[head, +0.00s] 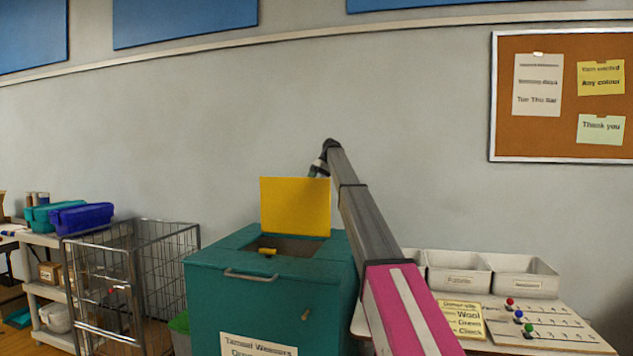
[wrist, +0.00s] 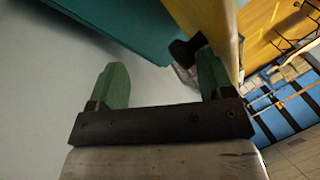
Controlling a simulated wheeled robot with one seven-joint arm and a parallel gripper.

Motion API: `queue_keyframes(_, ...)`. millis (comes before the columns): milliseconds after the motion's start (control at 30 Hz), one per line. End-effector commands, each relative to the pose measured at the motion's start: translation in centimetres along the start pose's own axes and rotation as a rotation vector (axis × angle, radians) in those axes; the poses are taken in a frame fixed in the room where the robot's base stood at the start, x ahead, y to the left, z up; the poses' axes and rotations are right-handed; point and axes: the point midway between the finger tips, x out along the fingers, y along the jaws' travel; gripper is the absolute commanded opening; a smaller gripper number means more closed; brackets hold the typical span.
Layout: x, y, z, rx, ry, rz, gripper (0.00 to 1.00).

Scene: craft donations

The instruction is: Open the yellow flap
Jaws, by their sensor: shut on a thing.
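The yellow flap (head: 295,206) stands upright at the back of the opening in the top of a teal bin (head: 240,312). The dark opening (head: 290,246) shows in front of it, with a small yellow piece (head: 268,251) at its edge. My gripper (head: 318,168) is at the flap's upper right edge, partly hidden behind it. In the wrist view my green fingers (wrist: 162,72) have the flap (wrist: 207,25) beside the right one, and a small black knob (wrist: 186,52) on it near that fingertip.
A wire cage cart (head: 135,285) stands left of the bin. A table (head: 560,335) with white trays (head: 525,277), a yellow sign (head: 462,318) and coloured knobs is at the right. The wall (head: 200,140) is behind the bin. My arm crosses the bin's right side.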

Motion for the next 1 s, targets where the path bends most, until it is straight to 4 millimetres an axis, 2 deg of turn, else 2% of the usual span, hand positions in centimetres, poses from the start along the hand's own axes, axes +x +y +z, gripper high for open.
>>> queue_keyframes(33,2.3,0.7,0.2,0.011,-0.011,0.013,0.56)
queue_keyframes(533,1.8,0.6,-0.2,0.004,-0.01,0.013,0.56)
queue_keyframes(733,-0.7,0.5,-0.1,0.003,-0.007,0.012,0.56)
queue_keyframes(1000,-6.0,0.1,0.2,0.003,0.002,0.009,0.56)
